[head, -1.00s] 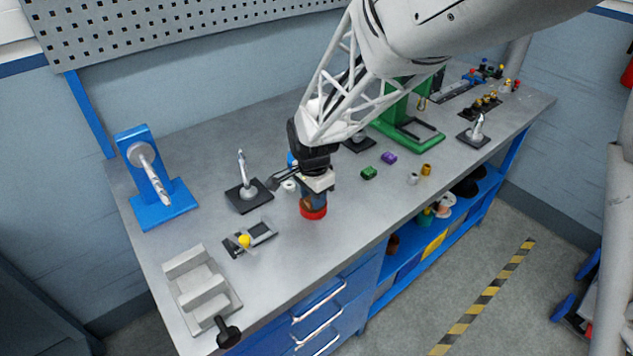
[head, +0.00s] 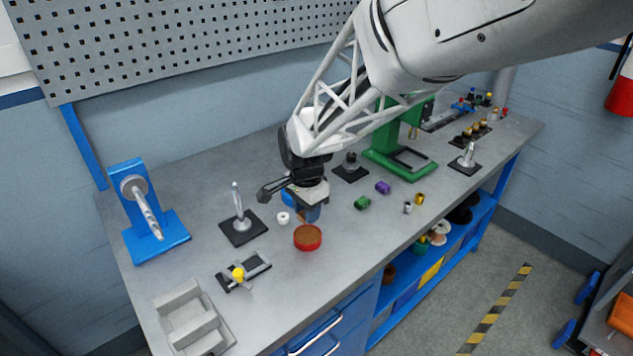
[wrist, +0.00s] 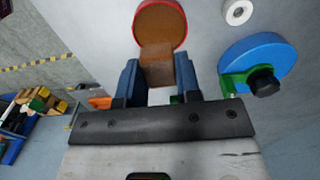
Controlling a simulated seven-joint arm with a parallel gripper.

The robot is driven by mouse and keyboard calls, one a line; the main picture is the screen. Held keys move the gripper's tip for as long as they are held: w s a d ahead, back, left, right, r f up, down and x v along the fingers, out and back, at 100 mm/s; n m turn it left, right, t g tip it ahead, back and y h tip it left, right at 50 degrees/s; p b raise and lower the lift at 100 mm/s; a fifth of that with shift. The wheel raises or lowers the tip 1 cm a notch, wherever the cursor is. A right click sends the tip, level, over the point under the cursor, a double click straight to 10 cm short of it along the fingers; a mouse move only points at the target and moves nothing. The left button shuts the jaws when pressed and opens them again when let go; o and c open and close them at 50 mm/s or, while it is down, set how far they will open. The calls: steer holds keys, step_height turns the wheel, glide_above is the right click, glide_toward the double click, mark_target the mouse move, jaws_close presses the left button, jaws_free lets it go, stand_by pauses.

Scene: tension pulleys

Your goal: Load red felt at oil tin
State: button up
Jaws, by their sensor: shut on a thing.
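My gripper (head: 308,214) hangs above the bench, just behind and over a round red tin (head: 307,237). The tin is open, with a brown surface inside and a red rim; it also shows at the top of the wrist view (wrist: 160,24). In the wrist view, my gripper's blue fingers (wrist: 158,84) are shut on a reddish-brown block (wrist: 157,66), which looks like the felt. The block's far end overlaps the tin in that view. In the head view the block is mostly hidden, and a gap shows between my gripper and the tin.
A white ring (head: 283,218) and a blue disc (wrist: 262,62) lie near the tin. A post on a black base (head: 239,222) and a small fixture with a yellow knob (head: 241,273) stand left. Green (head: 362,202) and purple (head: 383,187) parts lie right.

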steer(key=shift+r, duration=0.6)
steer(key=shift+a, duration=0.1)
steer(key=shift+w+a+r+n, duration=0.15)
steer(key=shift+w+a+n, duration=0.25)
steer(key=shift+a, duration=0.15)
steer(key=w+a+r+n, duration=0.2)
steer(key=a+n, duration=0.3)
steer(key=a, duration=0.4)
steer(key=w+a+r+n, duration=0.2)
steer(key=w+a+n, duration=0.2)
steer(key=a, duration=0.6)
steer(key=w+a+r+n, duration=0.2)
steer(key=w+a+n, duration=0.1)
steer(key=a+n, duration=0.4)
steer(key=a, duration=0.3)
steer(key=shift+w, duration=0.25)
steer(key=shift+d+r, duration=0.1)
steer(key=shift+r, duration=0.05)
